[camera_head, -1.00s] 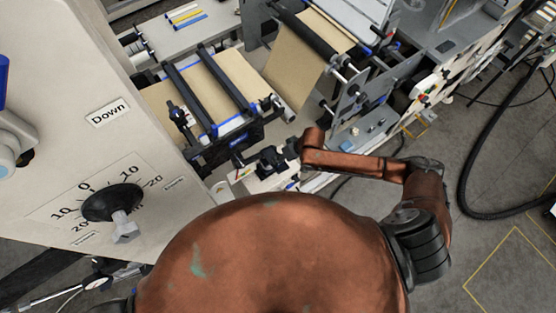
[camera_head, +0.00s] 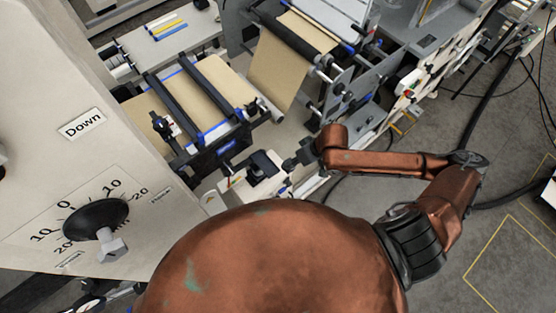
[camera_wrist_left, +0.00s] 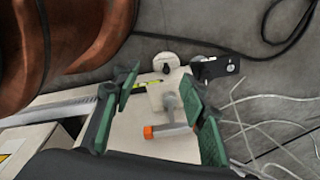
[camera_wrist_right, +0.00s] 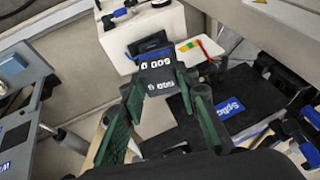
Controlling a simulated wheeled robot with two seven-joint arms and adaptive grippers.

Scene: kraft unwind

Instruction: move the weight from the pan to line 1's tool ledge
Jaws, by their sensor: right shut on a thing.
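The weight (camera_wrist_right: 158,74) is a dark block with "500" printed in white, seen between my right fingertips in the right wrist view. My right gripper (camera_wrist_right: 162,94) is shut on it, in front of a white unit. In the head view the right gripper (camera_head: 292,162) is small, beside a dark shape over the white unit. I cannot pick out the pan or line 1's tool ledge with certainty.
A roller frame with brown paper (camera_head: 218,82) stands left of the right gripper. A white unit (camera_head: 240,187) is below it. A tall beige panel (camera_head: 35,120) with a dial (camera_head: 95,218) fills the left. A grey shelf (camera_head: 160,45) holds coloured bars.

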